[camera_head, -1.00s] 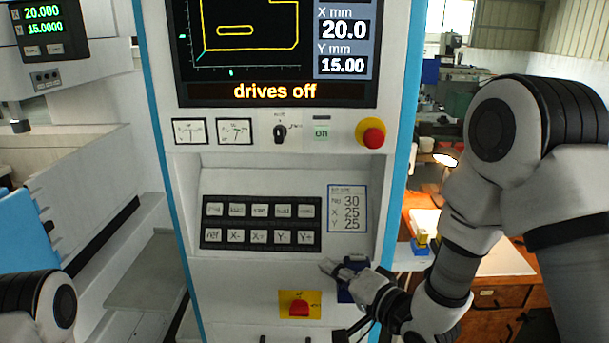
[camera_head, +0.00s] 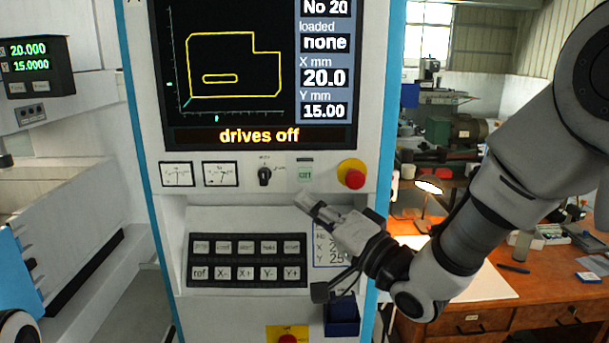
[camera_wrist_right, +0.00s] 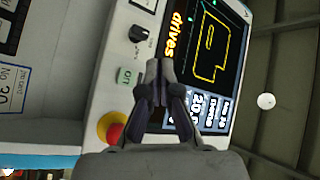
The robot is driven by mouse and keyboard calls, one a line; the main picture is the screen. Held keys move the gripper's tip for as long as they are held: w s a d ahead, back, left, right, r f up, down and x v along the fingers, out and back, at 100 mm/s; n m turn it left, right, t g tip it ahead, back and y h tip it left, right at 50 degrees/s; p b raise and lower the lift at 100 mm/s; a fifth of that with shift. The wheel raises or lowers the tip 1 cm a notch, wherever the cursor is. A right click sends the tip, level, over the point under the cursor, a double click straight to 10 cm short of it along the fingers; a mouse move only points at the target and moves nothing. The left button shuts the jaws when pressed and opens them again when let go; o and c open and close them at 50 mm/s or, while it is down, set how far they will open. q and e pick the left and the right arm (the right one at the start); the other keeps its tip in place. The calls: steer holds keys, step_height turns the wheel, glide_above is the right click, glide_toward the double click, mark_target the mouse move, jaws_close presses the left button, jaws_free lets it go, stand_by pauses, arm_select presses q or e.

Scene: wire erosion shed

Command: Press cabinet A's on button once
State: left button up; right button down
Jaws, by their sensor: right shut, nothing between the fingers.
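The cabinet's on button (camera_head: 305,174) is a small pale green square marked "on", between the black rotary switch (camera_head: 265,175) and the red emergency stop (camera_head: 354,177). It also shows in the right wrist view (camera_wrist_right: 125,76), left of the fingers. The screen (camera_head: 252,136) reads "drives off". My right gripper (camera_head: 307,203) is shut and empty, just below the on button in the head view; the gap in depth is hard to judge. It shows in the right wrist view too (camera_wrist_right: 159,70). My left gripper is not in view.
A key panel (camera_head: 247,259) sits below on the sloped console, with a card partly hidden by my right gripper. A second red knob (camera_head: 288,338) is at the bottom. A wooden desk (camera_head: 480,318) with a lamp stands at right.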

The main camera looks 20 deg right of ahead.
mark_target(305, 174)
steer(key=shift+w+d+p, duration=0.25)
steer(key=shift+w+d, duration=0.15)
steer(key=shift+w, duration=1)
steer(key=shift+w+d+p, duration=0.3)
steer(key=shift+w+d, duration=0.1)
steer(key=shift+w, duration=0.95)
steer(key=shift+w+d+p, duration=0.25)
steer(key=shift+w+d, duration=0.15)
steer(key=shift+w, duration=1)
steer(key=shift+w+d, duration=0.15)
steer(key=shift+w, duration=0.25)
steer(key=shift+w+d, duration=0.1)
steer(key=shift+w, duration=0.25)
steer(key=shift+s+a, duration=0.2)
steer(key=shift+s, duration=0.65)
steer(key=shift+a, duration=0.1)
